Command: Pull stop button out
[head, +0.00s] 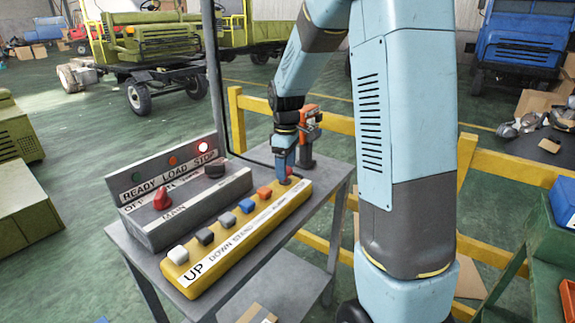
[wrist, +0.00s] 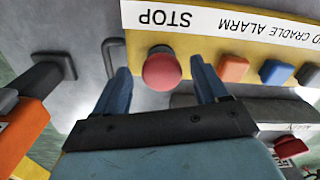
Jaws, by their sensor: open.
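The red stop button (wrist: 162,69) is a round mushroom head at the end of the yellow control box, beside the printed word STOP. In the wrist view it lies between the two blue fingers of my gripper (wrist: 162,88), with a gap on each side. My gripper is open and holds nothing. In the head view my gripper (head: 284,172) points down over the far end of the yellow control box (head: 225,262), and its fingers partly hide the stop button there. I cannot tell the fingers' exact height relative to the button.
The yellow box also carries orange, blue, grey, black and white buttons (head: 178,255). Yellow railings (head: 310,120) run behind the table.

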